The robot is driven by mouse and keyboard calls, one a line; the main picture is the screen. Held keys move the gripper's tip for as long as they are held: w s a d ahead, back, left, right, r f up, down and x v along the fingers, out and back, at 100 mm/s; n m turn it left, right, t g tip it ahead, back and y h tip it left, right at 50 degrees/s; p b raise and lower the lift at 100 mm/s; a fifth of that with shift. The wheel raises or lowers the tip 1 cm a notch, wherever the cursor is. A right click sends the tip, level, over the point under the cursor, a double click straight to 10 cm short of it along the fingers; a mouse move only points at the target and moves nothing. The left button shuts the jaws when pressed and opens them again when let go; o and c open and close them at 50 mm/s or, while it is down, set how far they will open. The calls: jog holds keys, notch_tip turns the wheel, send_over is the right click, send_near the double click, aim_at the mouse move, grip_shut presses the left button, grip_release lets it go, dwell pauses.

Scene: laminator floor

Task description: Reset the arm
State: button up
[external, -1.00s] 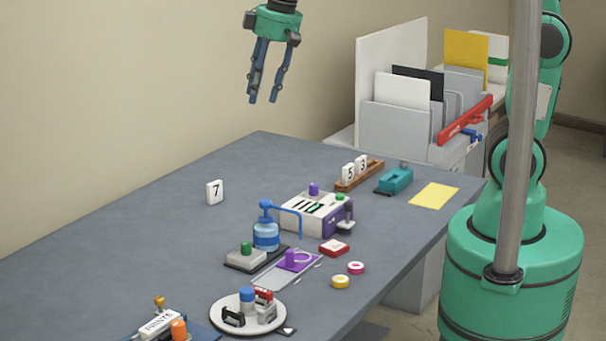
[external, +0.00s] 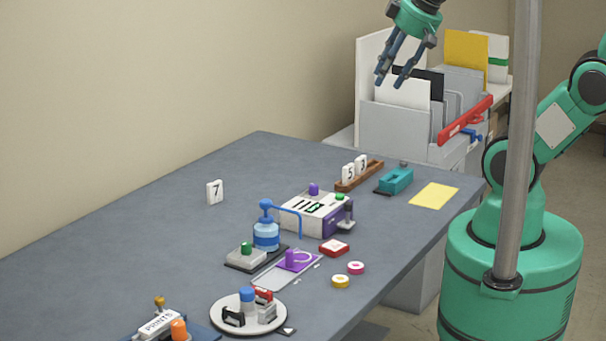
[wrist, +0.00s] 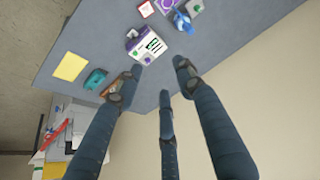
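My gripper (external: 390,82) is high above the back right of the table, in front of the paper sorter in the external view. Its dark blue fingers are spread apart with nothing between them. In the wrist view the fingers of my gripper (wrist: 163,78) are also open and empty, with the table far below. My green arm (external: 555,125) reaches up from its base at the right, behind a grey pole.
The grey table (external: 120,235) holds a white-and-purple device (external: 313,214), a blue pump bottle (external: 266,235), a teal tool (external: 396,180), a number 7 block (external: 215,192) and a round tray (external: 275,321). The paper sorter (external: 385,128) stands behind. The table's left part is mostly clear.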

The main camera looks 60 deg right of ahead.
jog(key=shift+s+d+f, duration=0.2)
jog(key=shift+s+d, duration=0.05)
jog(key=shift+s, duration=0.25)
jog(key=shift+s+d+f, duration=0.2)
jog(key=shift+s+d, duration=0.05)
jog(key=shift+s, duration=0.25)
